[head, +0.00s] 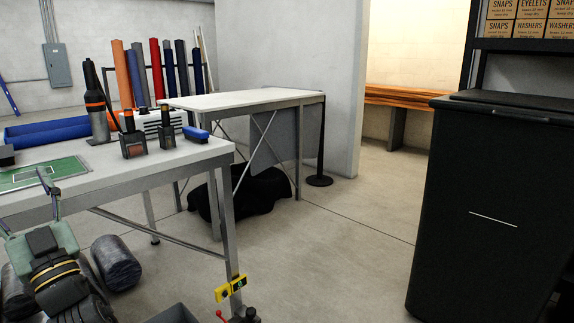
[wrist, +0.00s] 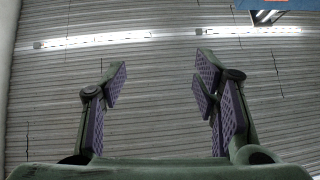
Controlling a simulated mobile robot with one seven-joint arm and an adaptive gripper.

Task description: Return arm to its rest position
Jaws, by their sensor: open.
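My gripper (wrist: 162,78) shows in the wrist view with its two purple-padded fingers wide apart and nothing between them. Behind the fingers is a corrugated ceiling (wrist: 160,120) with strip lights, so the gripper points upward. In the head view my gripper (head: 28,205) is at the lower left, beside the near edge of the work table (head: 190,162). One finger overlaps the table edge in the picture; I cannot tell whether it touches. The left side of the gripper is cut off by the frame.
Dark rolls (head: 117,262) lie below. A yellow level (head: 230,289) is by the table leg. The middle floor (head: 330,250) is clear.

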